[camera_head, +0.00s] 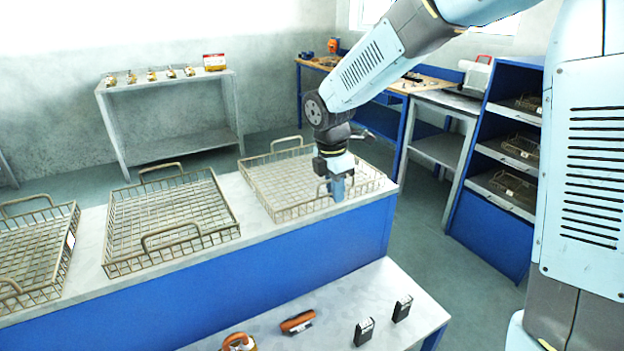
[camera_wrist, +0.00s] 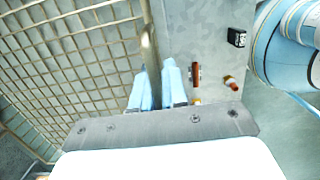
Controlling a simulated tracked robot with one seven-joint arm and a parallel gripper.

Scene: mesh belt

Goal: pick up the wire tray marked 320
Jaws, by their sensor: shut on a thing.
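Three wire trays stand in a row on the blue-sided counter. The right wire tray (camera_head: 278,182) is at the counter's right end, with a raised handle at its back and another at its near side. My gripper (camera_head: 338,190) is over this near side, pointing down. In the wrist view my gripper's pale blue fingers (camera_wrist: 158,88) are shut around the near handle bar (camera_wrist: 147,48), with the tray's mesh (camera_wrist: 70,60) to the left. The tray appears to sit flat on the counter. I cannot read a number on any tray, so I cannot tell which is marked 320.
The middle wire tray (camera_head: 165,222) and left wire tray (camera_head: 30,255) are separate neighbours. A lower bench (camera_head: 330,300) in front holds small black boxes (camera_head: 364,331) and orange items (camera_head: 297,322). A blue shelf rack (camera_head: 500,170) with more trays stands at right.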

